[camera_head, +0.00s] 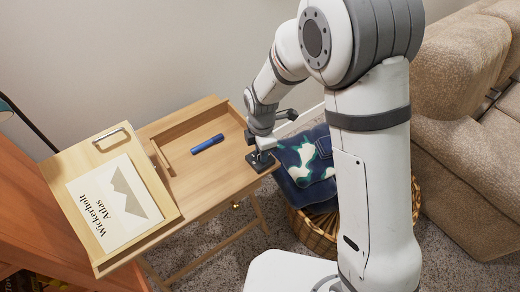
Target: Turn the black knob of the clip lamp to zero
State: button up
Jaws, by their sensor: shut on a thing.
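My gripper (264,151) points down at the right edge of the wooden desk (217,171). It is shut on the black knob, which is mostly hidden by the fingers; its pointer and marks cannot be read. A small dark base (262,163) shows under the fingers at the desk's edge. At the far left, a lamp (6,108) with a teal shade and a thin dark stem is partly in view. I cannot tell whether the base and this lamp are joined.
A tilted board with the "Wickerholt Atlas" (112,203) takes up the desk's left side. A blue marker (207,144) lies in the desk's tray. A wicker basket (316,236) with dark patterned cloth (303,160) stands right of the desk, before a beige sofa (463,160).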

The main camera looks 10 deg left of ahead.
jog(key=shift+w+a+r, duration=0.1)
jog(key=shift+w+r, duration=0.05)
jog(key=shift+w, duration=0.05)
jog(key=o, duration=1)
jog(key=shift+s, duration=0.1)
notch_tip(320, 180, up, 8)
jog(key=shift+f+p, duration=0.2)
jog(key=shift+p, duration=0.25)
